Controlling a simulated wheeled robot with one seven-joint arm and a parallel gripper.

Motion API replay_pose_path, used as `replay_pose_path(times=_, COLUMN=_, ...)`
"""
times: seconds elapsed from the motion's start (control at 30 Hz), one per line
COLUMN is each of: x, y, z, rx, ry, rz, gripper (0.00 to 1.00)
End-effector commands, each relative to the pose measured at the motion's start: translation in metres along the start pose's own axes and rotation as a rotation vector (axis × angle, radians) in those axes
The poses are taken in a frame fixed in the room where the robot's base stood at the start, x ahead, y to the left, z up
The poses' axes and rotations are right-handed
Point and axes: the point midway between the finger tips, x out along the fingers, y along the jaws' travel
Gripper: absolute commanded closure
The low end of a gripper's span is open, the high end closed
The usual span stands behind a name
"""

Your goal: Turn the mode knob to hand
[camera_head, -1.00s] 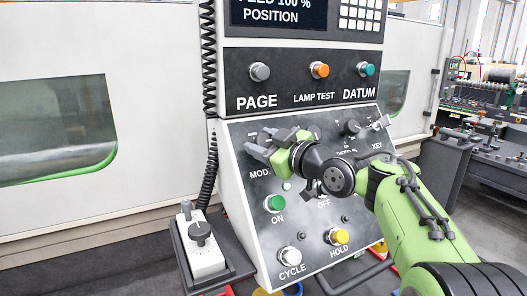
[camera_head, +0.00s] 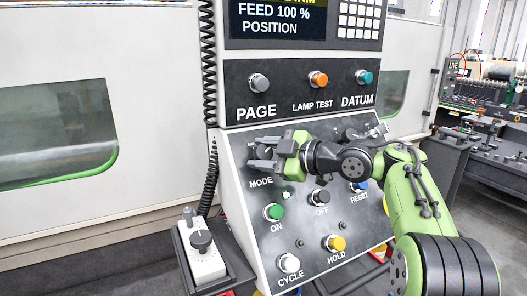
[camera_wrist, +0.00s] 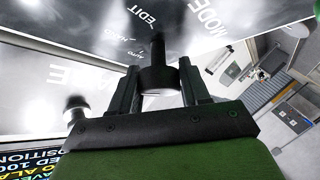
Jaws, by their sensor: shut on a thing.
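The mode knob (camera_wrist: 157,76) is a dark round knob on a shaft. In the wrist view it sits between the two fingers of my gripper (camera_wrist: 158,88). The gripper is shut on it. In the head view my gripper (camera_head: 262,152) is at the upper left of the sloped panel, above the MODE label (camera_head: 261,183), and the fingers hide most of the knob. The wrist view shows small position labels beside the knob, including EDIT (camera_wrist: 145,18). I cannot tell which position the knob points to.
Below my arm are the green ON button (camera_head: 273,212), black OFF button (camera_head: 320,197), blue RESET button (camera_head: 358,186), white CYCLE button (camera_head: 289,263) and yellow HOLD button (camera_head: 335,243). The PAGE button (camera_head: 259,82) is above. A pendant box (camera_head: 203,258) stands at the left.

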Motion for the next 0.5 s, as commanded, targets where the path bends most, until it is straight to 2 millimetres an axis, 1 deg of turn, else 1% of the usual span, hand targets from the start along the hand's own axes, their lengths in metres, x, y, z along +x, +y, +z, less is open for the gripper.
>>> replay_pose_path(times=0.3, x=0.0, y=0.0017, z=-0.0026, rx=-0.005, ry=0.005, rz=0.006, gripper=0.84)
replay_pose_path(times=0.33, x=0.0, y=0.0017, z=-0.0026, rx=-0.005, ry=0.006, rz=0.006, gripper=0.52)
replay_pose_path(times=0.47, x=0.0001, y=0.0015, z=-0.0023, rx=-0.004, ry=0.005, rz=0.006, gripper=0.33)
replay_pose_path(times=0.5, x=0.0001, y=0.0013, z=-0.002, rx=-0.004, ry=0.004, rz=0.005, gripper=0.32)
